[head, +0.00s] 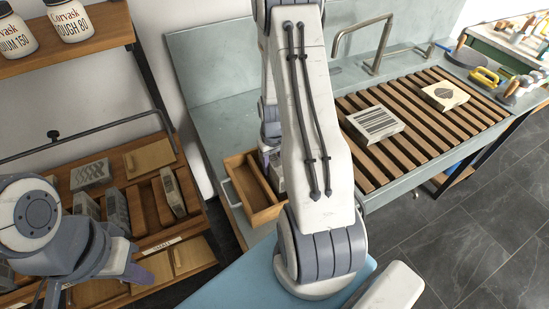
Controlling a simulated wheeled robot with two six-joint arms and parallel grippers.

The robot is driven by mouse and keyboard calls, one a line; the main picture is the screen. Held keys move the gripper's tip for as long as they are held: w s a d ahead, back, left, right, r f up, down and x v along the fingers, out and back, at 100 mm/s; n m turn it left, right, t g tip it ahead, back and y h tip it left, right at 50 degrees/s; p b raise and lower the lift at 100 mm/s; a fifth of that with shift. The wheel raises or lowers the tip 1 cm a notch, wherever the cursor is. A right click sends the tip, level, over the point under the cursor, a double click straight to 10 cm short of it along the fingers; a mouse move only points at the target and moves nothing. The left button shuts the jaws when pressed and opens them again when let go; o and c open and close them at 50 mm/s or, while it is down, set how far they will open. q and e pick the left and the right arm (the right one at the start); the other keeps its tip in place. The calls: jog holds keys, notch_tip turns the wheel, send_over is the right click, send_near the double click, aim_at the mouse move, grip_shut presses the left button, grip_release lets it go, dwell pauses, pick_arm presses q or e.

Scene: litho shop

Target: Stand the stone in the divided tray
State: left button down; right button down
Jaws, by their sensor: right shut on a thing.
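A small wooden tray (265,217) with a divider stands by the left end of the grey-blue sink unit. My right gripper (272,157) points down at the tray's right side, partly hidden behind my own arm. It is shut on a pale grey thing, probably the stone (277,172), of which only a sliver shows. Whether the stone touches the tray floor cannot be seen. My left gripper (141,246) is at the lower left over the wooden shelf, its fingers apart and empty.
Several grey slabs stand or lie in the wooden shelf rack (148,212) at left. A striped stone (374,124) and a stone with a dark drawing (444,96) lie on the slatted rack (410,142). Bottles (72,18) stand on the upper shelf. Tools crowd the far right.

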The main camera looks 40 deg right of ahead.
jog(key=shift+f, duration=0.3)
